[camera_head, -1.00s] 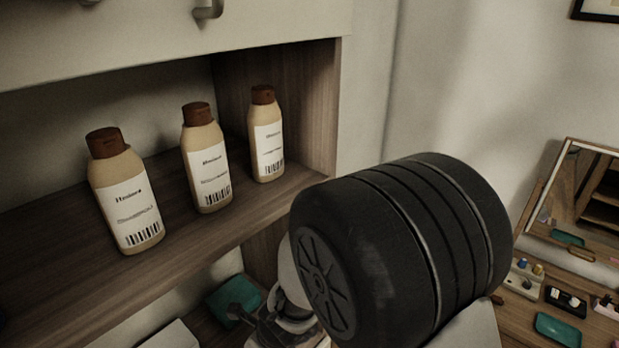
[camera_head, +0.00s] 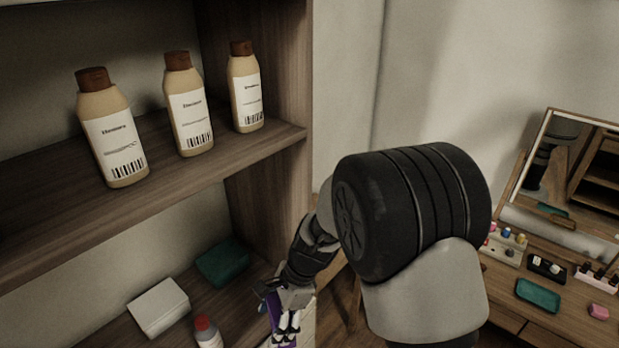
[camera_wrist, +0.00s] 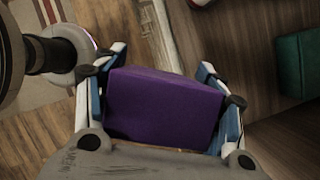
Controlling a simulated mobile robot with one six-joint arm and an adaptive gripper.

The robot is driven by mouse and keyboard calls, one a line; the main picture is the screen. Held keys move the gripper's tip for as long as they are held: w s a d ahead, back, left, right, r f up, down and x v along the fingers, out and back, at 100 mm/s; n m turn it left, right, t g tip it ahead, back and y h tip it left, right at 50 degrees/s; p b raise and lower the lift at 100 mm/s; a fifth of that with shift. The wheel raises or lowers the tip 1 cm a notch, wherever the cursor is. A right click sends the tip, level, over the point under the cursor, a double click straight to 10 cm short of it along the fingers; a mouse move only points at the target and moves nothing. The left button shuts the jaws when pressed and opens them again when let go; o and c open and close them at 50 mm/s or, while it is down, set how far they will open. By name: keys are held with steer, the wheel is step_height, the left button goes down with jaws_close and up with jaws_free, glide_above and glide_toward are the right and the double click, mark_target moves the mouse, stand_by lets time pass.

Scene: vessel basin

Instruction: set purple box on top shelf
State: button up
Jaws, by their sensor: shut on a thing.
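The purple box (camera_wrist: 160,105) sits between the two fingers of my gripper (camera_wrist: 165,90) in the wrist view, and the gripper is shut on it. In the head view my gripper (camera_head: 284,322) is low, beside the front right end of the lower shelf (camera_head: 262,268). Only a small purple part of the box (camera_head: 268,307) shows there, behind the fingers. The upper visible shelf (camera_head: 190,180) holds three tan bottles (camera_head: 190,110) with brown caps. My gripper and the box are below the level of that shelf.
The lower shelf holds a white box (camera_head: 158,305), a teal box (camera_head: 223,262) and a bottle with a red cap (camera_head: 207,332). A vertical side panel (camera_head: 265,210) closes the right side. A dressing table with a mirror (camera_head: 560,190) and small items stands at the right.

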steer(key=d+f+n+g+h+b, duration=0.1)
steer(key=d+n+h+b, duration=0.1)
steer(key=d+n, duration=0.5)
steer(key=d+f+n+g+h+b, duration=0.1)
steer(key=d+n, duration=0.5)
steer(key=d, duration=0.8)
steer(key=shift+w+d+f+n+g+h+b, duration=0.3)
steer(key=shift+w+f+n+g+h+b, duration=0.1)
steer(key=shift+f+h+b, duration=0.3)
